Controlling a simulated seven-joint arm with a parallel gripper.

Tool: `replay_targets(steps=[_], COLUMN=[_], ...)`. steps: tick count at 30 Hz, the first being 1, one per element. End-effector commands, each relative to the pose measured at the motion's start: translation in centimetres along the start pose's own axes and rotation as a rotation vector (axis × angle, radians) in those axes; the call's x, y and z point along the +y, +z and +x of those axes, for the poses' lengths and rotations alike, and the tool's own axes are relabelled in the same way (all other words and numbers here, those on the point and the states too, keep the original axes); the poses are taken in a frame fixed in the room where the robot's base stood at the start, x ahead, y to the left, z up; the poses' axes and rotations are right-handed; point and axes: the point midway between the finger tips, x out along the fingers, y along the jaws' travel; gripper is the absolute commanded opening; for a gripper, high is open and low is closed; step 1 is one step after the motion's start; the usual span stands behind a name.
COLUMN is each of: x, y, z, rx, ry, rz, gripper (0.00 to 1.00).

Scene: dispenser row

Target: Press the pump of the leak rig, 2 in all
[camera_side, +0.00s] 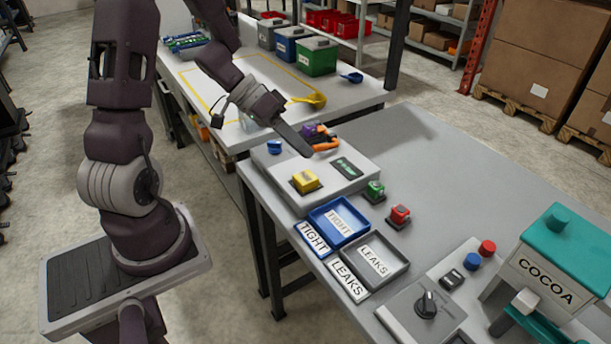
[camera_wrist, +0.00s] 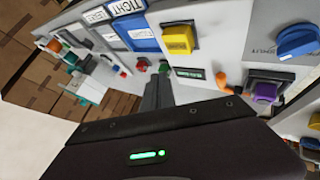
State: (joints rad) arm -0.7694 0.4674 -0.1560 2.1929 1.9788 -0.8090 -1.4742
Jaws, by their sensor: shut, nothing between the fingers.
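The leak rig (camera_side: 335,192) is a pale box on the grey table. It bears a yellow block-shaped push button (camera_side: 305,181), a dark display with green marks (camera_side: 347,168), a blue knob (camera_side: 274,146) and a purple part (camera_side: 313,130) beside an orange piece (camera_side: 325,145). Which part is the pump is not labelled legibly. The wrist view also shows the yellow button (camera_wrist: 179,39), the purple part (camera_wrist: 265,92) and the blue knob (camera_wrist: 297,41). My gripper (camera_side: 306,153) is shut and empty, its tips above the rig, behind the yellow button and apart from it.
Small green (camera_side: 374,190) and red (camera_side: 399,215) buttons stand right of the rig. A blue TIGHT tray (camera_side: 339,222) and a grey LEAKS tray (camera_side: 368,262) lie in front. A COCOA dispenser (camera_side: 560,262) stands at right. The table's back right is clear.

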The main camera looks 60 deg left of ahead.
Motion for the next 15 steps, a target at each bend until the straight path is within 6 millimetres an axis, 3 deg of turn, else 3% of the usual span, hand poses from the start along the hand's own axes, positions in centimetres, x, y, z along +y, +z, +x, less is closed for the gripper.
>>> replay_targets(steps=[6,15], x=[-1.3,-1.8], y=[1.3,1.9], z=[1.8,2.5], rx=[0.0,-0.001], ry=[0.001,-0.001], rz=[-0.002,0.001], gripper=[0.0,0.0])
